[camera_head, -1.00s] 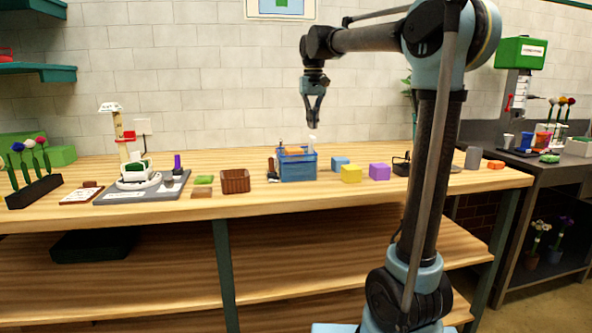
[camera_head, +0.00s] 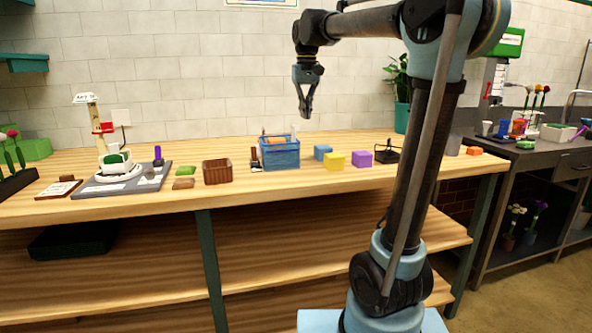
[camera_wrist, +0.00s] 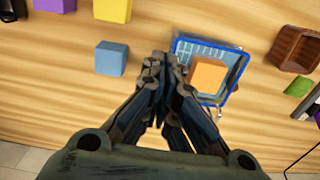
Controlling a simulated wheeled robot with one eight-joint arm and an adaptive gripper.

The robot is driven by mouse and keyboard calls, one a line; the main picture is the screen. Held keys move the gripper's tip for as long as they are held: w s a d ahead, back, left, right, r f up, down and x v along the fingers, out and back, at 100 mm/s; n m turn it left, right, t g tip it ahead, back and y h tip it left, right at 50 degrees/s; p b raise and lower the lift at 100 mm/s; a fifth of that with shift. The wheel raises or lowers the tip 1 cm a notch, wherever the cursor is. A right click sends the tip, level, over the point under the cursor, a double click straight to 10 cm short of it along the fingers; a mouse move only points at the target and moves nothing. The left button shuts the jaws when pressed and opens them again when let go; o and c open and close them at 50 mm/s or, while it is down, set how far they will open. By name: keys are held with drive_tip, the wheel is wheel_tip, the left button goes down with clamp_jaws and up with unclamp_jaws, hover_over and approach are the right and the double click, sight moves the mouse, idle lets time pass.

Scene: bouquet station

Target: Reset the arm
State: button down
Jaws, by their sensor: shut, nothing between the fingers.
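My gripper (camera_head: 306,112) hangs pointing down in the air above the wooden workbench (camera_head: 110,205), a little right of the blue basket in the head view. Its fingers are shut with nothing between them. In the wrist view my gripper (camera_wrist: 163,62) shows its fingertips together, between a blue cube and the blue basket. My arm reaches up and bends over to the left, well clear of the bench top.
A blue basket (camera_head: 281,155) holds an orange block (camera_wrist: 208,75). Blue (camera_head: 323,152), yellow (camera_head: 334,161) and purple (camera_head: 361,159) cubes stand right of it. A brown woven basket (camera_head: 217,172) and a machine on a grey board (camera_head: 125,182) stand left. A side counter (camera_head: 545,160) is at right.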

drive_tip(key=s+d+f+m+t, duration=0.1)
drive_tip(key=s+d+f, duration=1.1)
drive_tip(key=s+f, duration=0.15)
drive_tip(key=s+d+f, duration=0.3)
drive_tip(key=s+f, duration=0.4)
drive_tip(key=f, duration=0.3)
drive_tip(key=s+d+f+m+t, duration=0.1)
drive_tip(key=s+d+f, duration=0.2)
drive_tip(key=s+f, duration=0.5)
wheel_tip(320, 180, down, 2)
drive_tip(key=shift+s+f+m, duration=0.15)
drive_tip(key=shift+f+m, duration=0.05)
drive_tip(key=shift+m, duration=0.1)
